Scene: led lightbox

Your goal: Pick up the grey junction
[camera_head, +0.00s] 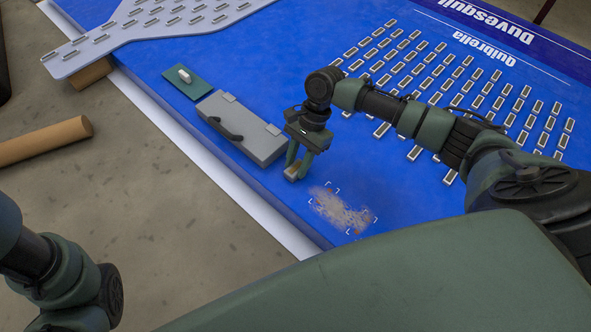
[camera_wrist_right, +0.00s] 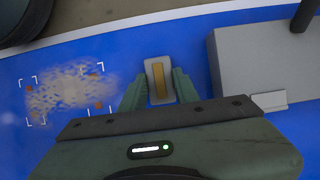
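A small grey block with a tan strip along its middle, which looks like the grey junction (camera_wrist_right: 158,80), sits between the fingertips of my right gripper (camera_wrist_right: 159,90) in the right wrist view. I cannot tell whether the block still touches the table. My left arm shows at the lower left of the head view, but its gripper is out of frame.
A grey case (camera_head: 243,128) with a dark handle lies close left of my right gripper. A green board (camera_head: 188,82) with a small pale part lies beyond it. A sandy patch (camera_head: 343,208) inside white corner marks lies to the right. Several rows of small modules fill the table's far side.

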